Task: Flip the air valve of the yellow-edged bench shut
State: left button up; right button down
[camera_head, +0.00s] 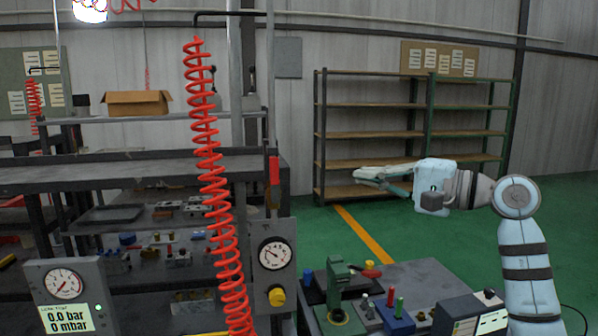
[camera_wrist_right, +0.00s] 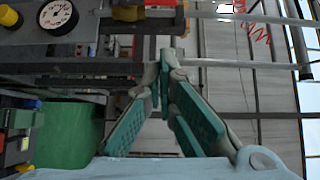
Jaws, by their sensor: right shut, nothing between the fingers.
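A red lever (camera_head: 274,170) stands upright on the post at the right end of the near dark bench (camera_head: 130,172), above a panel with a round gauge (camera_head: 275,253). I take it for the air valve handle. In the right wrist view a red part (camera_wrist_right: 160,3) shows at the top edge beside a yellow part (camera_wrist_right: 128,12), mostly cut off. My right gripper (camera_head: 360,175) is to the right of the lever, apart from it, pointing left. In the wrist view (camera_wrist_right: 160,68) its fingers meet at the tips, with nothing between. My left gripper is not in view.
A red coiled hose (camera_head: 212,185) hangs in front of the bench, left of the lever. A low table (camera_head: 425,280) with a green fixture (camera_head: 338,283) and blue blocks stands below my right arm. Shelves (camera_head: 365,133) stand behind. Green floor lies open between.

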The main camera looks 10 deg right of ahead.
aim_at(275, 181)
pick_arm(q)
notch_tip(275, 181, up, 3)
jog(key=p, duration=0.3)
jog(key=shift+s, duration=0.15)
pick_arm(e)
jog(key=s+a+x, duration=0.2)
jog(key=x, duration=1.1)
jog(key=shift+w+a+f, duration=0.15)
jog(key=shift+w+f, duration=0.05)
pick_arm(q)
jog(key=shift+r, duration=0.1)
